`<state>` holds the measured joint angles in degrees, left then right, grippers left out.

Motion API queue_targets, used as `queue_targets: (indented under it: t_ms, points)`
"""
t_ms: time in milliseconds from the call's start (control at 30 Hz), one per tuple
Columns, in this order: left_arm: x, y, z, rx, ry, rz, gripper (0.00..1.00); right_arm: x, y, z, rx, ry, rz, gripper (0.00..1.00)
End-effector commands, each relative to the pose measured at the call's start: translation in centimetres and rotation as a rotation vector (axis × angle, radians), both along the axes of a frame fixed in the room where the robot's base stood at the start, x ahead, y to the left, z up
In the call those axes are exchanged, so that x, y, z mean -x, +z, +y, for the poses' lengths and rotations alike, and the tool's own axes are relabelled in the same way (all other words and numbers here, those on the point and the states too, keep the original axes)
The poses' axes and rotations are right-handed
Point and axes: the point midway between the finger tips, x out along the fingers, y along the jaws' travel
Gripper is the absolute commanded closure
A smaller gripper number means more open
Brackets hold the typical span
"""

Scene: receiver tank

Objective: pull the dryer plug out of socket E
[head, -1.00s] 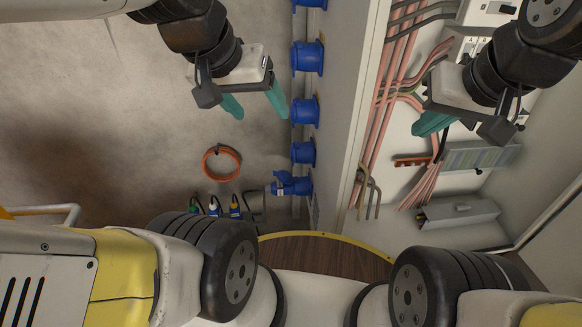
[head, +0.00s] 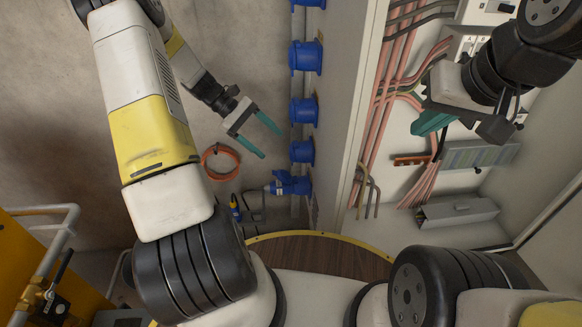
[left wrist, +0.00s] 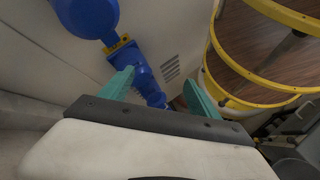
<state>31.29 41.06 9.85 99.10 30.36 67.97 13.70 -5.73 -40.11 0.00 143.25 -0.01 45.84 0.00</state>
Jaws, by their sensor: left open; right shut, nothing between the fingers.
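A column of blue sockets runs down the panel edge in the head view. The lowest socket (head: 304,185) has a blue plug (head: 281,184) in it, pointing left; socket letters are not legible. My left gripper (head: 272,145) is open, above and left of this plug in the head view, with teal fingers apart. In the left wrist view a blue fitting (left wrist: 146,80) with a yellow tag lies beyond the open fingers (left wrist: 158,76), appearing between them; contact cannot be told. My right gripper (head: 420,128) is shut and empty, right of the panel.
An orange cable coil (head: 220,162) hangs left of the sockets. A blue socket (head: 303,152) sits just above the plugged one. Pink pipes (head: 382,130) and a grey box (head: 457,214) are right of the panel. A yellow-rimmed round floor (head: 318,250) lies below.

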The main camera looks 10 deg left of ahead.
Motion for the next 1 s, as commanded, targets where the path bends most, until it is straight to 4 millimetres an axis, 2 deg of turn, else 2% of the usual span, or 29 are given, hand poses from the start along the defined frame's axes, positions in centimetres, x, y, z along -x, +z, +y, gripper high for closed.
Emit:
queue_targets:
  t_ms: [33,300,400,500,600,700,1000]
  points:
    - [-0.4,-2.6,0.7,0.062,0.051,0.054,0.29,0.0,0.0,0.0,0.0,0.0,0.0,1.0]
    - [-1.6,-13.8,2.9,0.401,0.324,0.276,0.29,0.0,0.0,0.0,0.0,0.0,0.0,1.0]
    - [-1.4,-17.3,3.4,0.515,0.415,0.335,0.29,0.0,0.0,0.0,0.0,0.0,0.0,1.0]
    - [-1.1,-20.0,3.8,0.606,0.485,0.377,0.29,0.0,0.0,0.0,0.0,0.0,0.0,1.0]
    - [-0.8,-21.7,4.0,0.669,0.534,0.404,0.29,0.0,0.0,0.0,0.0,0.0,0.0,1.0]
    - [-0.7,-22.5,4.1,0.7,0.559,0.415,0.29,0.0,0.0,0.0,0.0,0.0,0.0,1.0]
    - [-0.7,-22.8,4.1,0.71,0.567,0.421,0.29,0.0,0.0,0.0,0.0,0.0,0.0,1.0]
